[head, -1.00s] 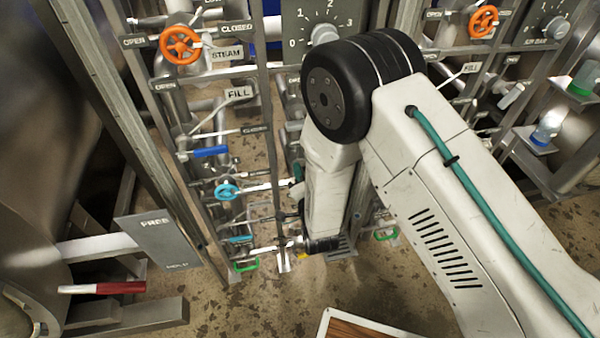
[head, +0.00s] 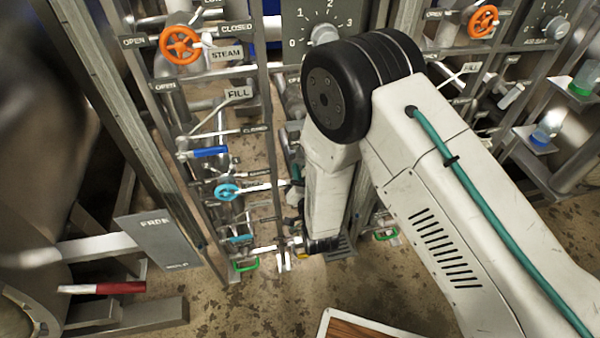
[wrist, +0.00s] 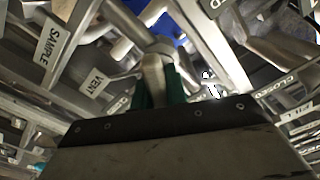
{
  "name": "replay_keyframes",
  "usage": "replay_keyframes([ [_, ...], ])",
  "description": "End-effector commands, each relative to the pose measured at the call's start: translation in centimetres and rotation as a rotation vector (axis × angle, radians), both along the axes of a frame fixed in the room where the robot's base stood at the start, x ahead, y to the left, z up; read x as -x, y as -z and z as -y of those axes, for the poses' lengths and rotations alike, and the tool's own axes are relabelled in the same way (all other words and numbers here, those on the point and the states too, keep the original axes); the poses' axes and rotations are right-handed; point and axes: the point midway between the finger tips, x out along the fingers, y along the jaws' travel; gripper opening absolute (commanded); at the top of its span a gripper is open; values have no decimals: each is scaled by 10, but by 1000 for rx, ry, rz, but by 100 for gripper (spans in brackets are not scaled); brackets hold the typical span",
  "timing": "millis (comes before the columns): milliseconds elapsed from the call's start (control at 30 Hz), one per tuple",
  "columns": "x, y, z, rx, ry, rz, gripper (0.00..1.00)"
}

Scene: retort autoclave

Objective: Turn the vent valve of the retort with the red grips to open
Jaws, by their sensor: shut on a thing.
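In the wrist view, the two green fingers of my gripper (wrist: 160,88) are closed around a pale metal lever (wrist: 153,72). The lever runs up to a round pipe fitting. A VENT plate (wrist: 95,82) is just left of it, so the lever appears to be the vent valve's handle. Its exact angle between open and closed is hard to read. In the head view, my arm hides most of the gripper and the lever. A red grip (head: 120,288) on a pale bar shows at the lower left.
Orange handwheel (head: 180,44), blue lever (head: 210,152), light-blue handwheel (head: 227,190) and green handle (head: 246,265) crowd the pipe rack left of my arm. A FREE plate (head: 160,240) stands further left. A SAMPLE plate (wrist: 53,42) shows in the wrist view. Floor in front is mostly clear.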

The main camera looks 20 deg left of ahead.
Motion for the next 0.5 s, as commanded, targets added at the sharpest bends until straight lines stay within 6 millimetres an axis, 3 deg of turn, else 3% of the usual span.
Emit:
replay_keyframes([
  [500,1,1,1,357,-2,216,0],
])
